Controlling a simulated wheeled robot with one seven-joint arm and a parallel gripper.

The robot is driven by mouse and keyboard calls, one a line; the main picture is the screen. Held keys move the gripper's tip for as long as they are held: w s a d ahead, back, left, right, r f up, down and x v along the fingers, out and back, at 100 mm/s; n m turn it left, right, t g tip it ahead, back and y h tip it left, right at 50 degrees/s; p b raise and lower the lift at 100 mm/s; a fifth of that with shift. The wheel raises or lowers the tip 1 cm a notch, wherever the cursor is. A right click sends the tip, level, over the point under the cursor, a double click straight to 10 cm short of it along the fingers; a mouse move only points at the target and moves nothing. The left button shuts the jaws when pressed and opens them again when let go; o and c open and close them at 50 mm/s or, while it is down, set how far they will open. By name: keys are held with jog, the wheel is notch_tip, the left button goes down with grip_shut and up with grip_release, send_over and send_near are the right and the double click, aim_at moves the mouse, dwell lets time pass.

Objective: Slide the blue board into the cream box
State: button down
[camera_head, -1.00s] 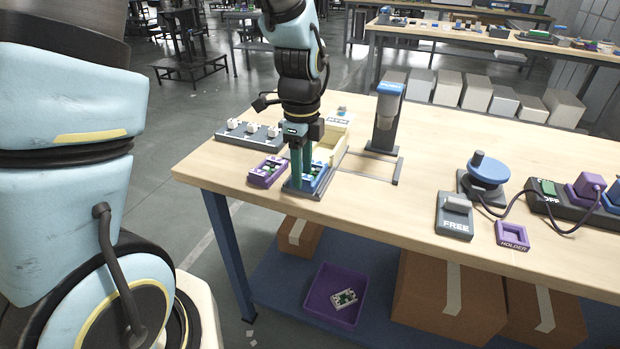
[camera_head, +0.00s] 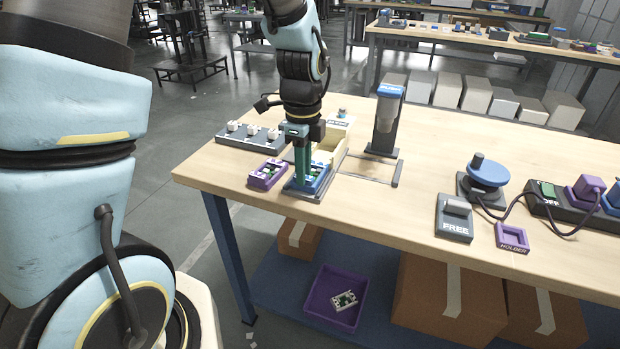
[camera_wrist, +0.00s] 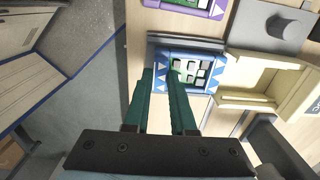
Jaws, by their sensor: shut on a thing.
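The blue board (camera_head: 320,174), with a green circuit piece and pale blocks on it, lies on a dark grey tray (camera_head: 303,195) near the table's front left edge. The wrist view also shows the blue board (camera_wrist: 206,58), its edges patterned with light triangles. The cream box (camera_head: 335,138) stands just behind the board, and its open side faces the board in the wrist view (camera_wrist: 250,101). My gripper (camera_head: 302,183) points down at the board's left end, shut on it. Its teal fingers hide part of the board, and the exact contact is hard to see.
A purple board (camera_head: 267,173) lies left of the tray. A grey strip with white knobs (camera_head: 250,134) is behind it. A grey stand with a blue top (camera_head: 386,120) is to the right of the box. Farther right are a blue round knob (camera_head: 488,172) and a FREE block (camera_head: 455,217).

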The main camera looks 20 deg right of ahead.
jog(key=shift+w+d+p, duration=1.2)
jog(key=shift+w+d, duration=2.1)
jog(key=shift+w, duration=0.2)
jog(key=c, duration=0.8)
grip_release()
jog(key=shift+r, duration=0.15)
notch_tip(320, 180, up, 6)
jog(key=p, duration=0.5)
